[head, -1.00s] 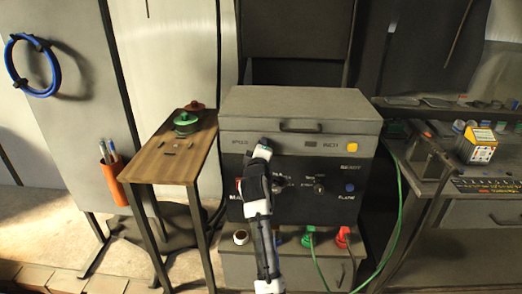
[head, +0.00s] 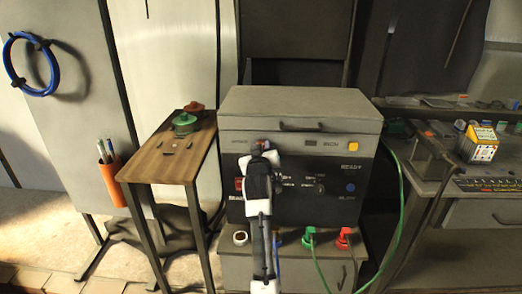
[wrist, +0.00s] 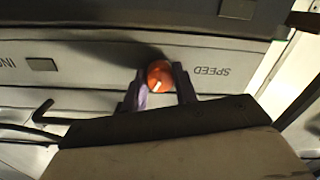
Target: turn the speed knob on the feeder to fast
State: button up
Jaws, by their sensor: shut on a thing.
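The feeder (head: 300,104) is a grey box with a light front strip, a handle and a dark panel below. Its speed knob (wrist: 159,77) is round and orange-red with a pale pointer mark, next to the word SPEED, which is upside down in the wrist view. In the head view a bit of the red knob (head: 261,142) shows just above my gripper (head: 261,154). In the wrist view the two fingers of my gripper (wrist: 160,87) stand on either side of the knob, shut on it. No speed marks around the knob are readable.
A yellow button (head: 353,146) and a small dark display (head: 311,143) are right of the knob. A wooden side table (head: 174,150) with a green-lidded item (head: 185,120) stands at left. Green and red plugs and a green cable (head: 395,225) are below and right.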

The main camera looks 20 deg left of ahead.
jog(key=m+b, duration=0.2)
jog(key=m, duration=1)
dwell(0.7)
jog(key=o, duration=1)
jog(key=shift+c, duration=0.2)
jog(key=shift+b, duration=0.3)
jog(key=b+v, duration=0.2)
jog(key=v, duration=1.1)
jog(key=shift+s+d+f, duration=0.25)
jog(key=shift+s+f, duration=0.05)
jog(key=shift+s, duration=0.05)
